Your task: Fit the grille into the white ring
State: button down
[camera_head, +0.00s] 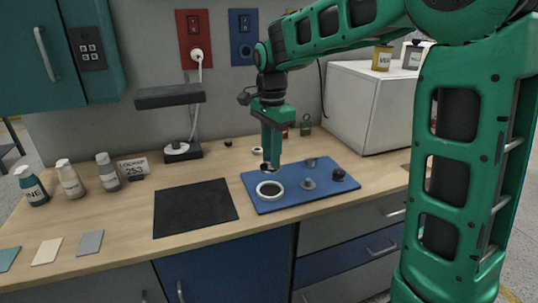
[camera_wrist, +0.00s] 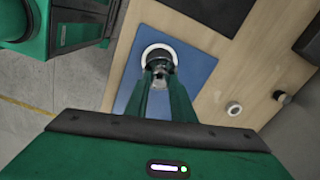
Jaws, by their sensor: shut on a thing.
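My gripper (camera_head: 268,165) points down just above and behind the ring in the head view. It is shut on a small grey piece, likely the grille (camera_wrist: 160,69), which is mostly hidden by the fingers. In the wrist view, the ring (camera_wrist: 146,49) shows just beyond the fingertips (camera_wrist: 160,77), partly covered by the held piece. Whether the piece touches the ring cannot be told.
A grey metal fitting (camera_head: 308,184), a grey cylinder (camera_head: 310,162) and a dark knob (camera_head: 338,174) occupy the mat's right part. A black mat (camera_head: 195,208) lies left. A small white ring-like piece (camera_head: 257,150) sits behind. Bottles (camera_head: 70,180) stand far left; a white box (camera_head: 350,105) stands back right.

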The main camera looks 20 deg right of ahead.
jog(key=shift+f, duration=2.9)
jog(key=shift+s+f, duration=0.15)
jog(key=shift+f, duration=0.65)
jog(key=c, duration=1.4)
grip_release()
jog(key=shift+c, duration=0.2)
notch_tip(320, 180, up, 11)
jog(key=shift+f, duration=0.15)
